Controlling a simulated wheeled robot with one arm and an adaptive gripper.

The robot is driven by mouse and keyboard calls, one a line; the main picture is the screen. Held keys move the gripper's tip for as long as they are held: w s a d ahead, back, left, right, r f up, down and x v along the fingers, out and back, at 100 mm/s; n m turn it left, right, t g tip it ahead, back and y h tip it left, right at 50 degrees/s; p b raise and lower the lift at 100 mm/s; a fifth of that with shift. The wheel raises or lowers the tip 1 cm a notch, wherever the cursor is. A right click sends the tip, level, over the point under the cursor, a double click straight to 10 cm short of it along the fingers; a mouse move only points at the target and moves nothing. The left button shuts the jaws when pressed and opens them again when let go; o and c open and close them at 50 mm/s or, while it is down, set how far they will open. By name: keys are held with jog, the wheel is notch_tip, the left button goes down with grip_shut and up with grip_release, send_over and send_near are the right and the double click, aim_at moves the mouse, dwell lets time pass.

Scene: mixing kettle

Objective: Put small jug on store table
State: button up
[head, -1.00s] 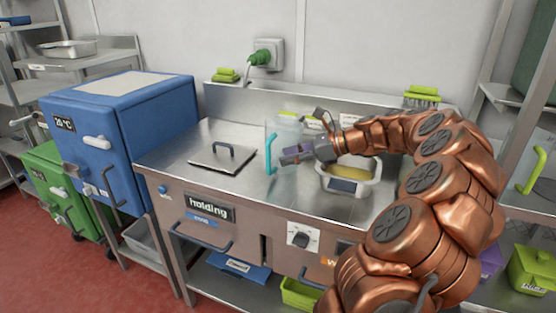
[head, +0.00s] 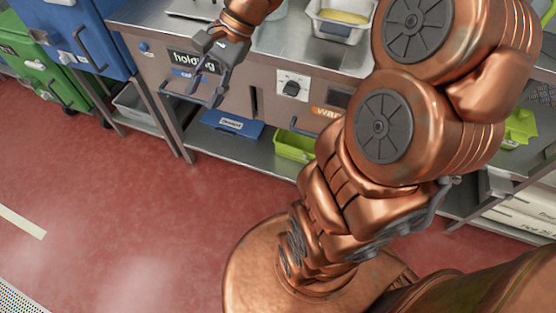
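My gripper (head: 192,93) hangs in front of the counter's front panel, near the "holding" label. Its fingers are spread and nothing shows between them. The small jug cannot be made out clearly now. A sliver of a pale or clear vessel shows at the top edge beside my arm, too cut off to identify. No table marked as the store table can be picked out in this view.
The steel counter (head: 143,12) holds a white container (head: 340,30) with yellow contents. A blue cabinet (head: 88,30) and green bin (head: 40,60) stand at left. A lime bin (head: 293,146) sits on the lower shelf. Red floor (head: 120,220) is clear in front.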

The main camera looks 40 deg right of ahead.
jog(key=s+f+n+g+h, duration=0.1)
jog(key=s+f+n+h, duration=0.1)
jog(key=s+n, duration=0.2)
jog(key=s+d+f+n+g+h, duration=0.1)
jog(key=s+f+n+h, duration=0.2)
jog(key=s, duration=0.7)
jog(key=s+f+n+g+h, duration=0.1)
jog(key=s+f+n+h, duration=0.1)
jog(key=s+n, duration=0.3)
jog(key=shift+s+d+f, duration=0.15)
jog(key=shift+s+f, duration=0.35)
jog(key=shift+s, duration=0.6)
notch_tip(320, 180, up, 14)
jog(key=p, duration=1.3)
jog(key=shift+w, duration=0.45)
